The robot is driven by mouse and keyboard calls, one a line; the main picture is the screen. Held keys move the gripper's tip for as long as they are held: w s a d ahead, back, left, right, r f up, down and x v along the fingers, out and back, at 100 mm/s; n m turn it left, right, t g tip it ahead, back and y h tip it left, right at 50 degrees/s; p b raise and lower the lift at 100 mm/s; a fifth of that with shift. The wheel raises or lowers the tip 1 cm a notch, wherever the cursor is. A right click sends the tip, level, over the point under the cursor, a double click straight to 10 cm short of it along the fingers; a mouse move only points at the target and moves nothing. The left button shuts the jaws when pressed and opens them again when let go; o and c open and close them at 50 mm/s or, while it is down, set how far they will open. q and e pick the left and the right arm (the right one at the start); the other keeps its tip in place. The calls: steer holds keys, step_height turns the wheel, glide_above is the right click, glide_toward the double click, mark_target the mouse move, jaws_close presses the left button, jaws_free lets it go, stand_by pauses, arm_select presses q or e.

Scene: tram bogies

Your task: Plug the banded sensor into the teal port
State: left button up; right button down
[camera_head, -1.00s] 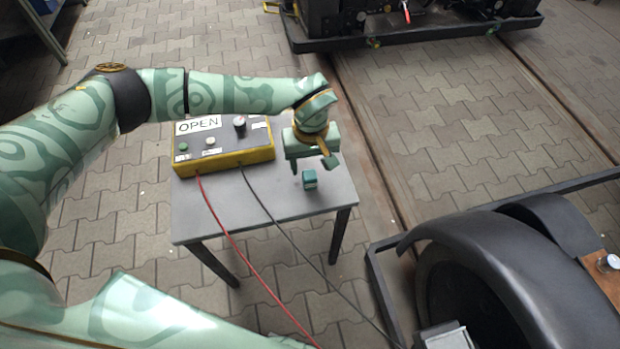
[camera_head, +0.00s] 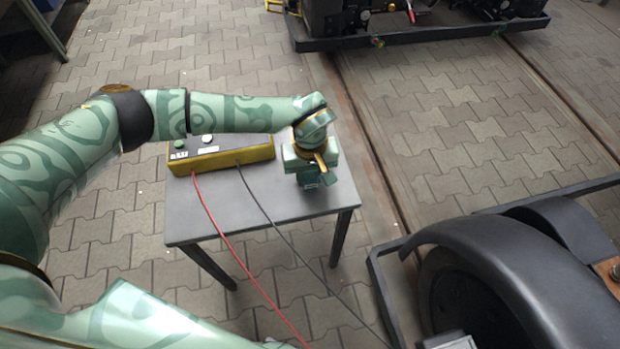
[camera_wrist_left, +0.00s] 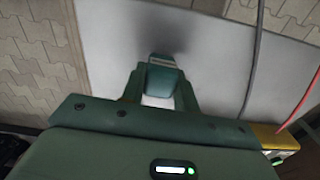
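A small teal block with a pale band (camera_wrist_left: 163,68), which looks like the banded sensor, stands on the grey table. In the left wrist view it sits between the fingertips of my left gripper (camera_wrist_left: 163,88). In the head view my left gripper (camera_head: 316,180) is low over the table's right part and hides most of the block. The fingers look open, one on each side of the block; I cannot tell whether they touch it. My right gripper is out of view. I cannot make out a teal port in these frames.
The grey table (camera_head: 225,210) carries a yellow-and-dark control box (camera_head: 222,158) behind my left arm. A red cable (camera_head: 229,242) and a dark cable (camera_head: 288,227) run from it over the front edge. A bogie with a dark wheel cover (camera_head: 490,255) stands at right.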

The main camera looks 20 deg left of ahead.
mark_target(309, 176)
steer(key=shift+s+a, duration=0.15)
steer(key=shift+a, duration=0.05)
arm_select(q)
steer(key=shift+r, duration=0.15)
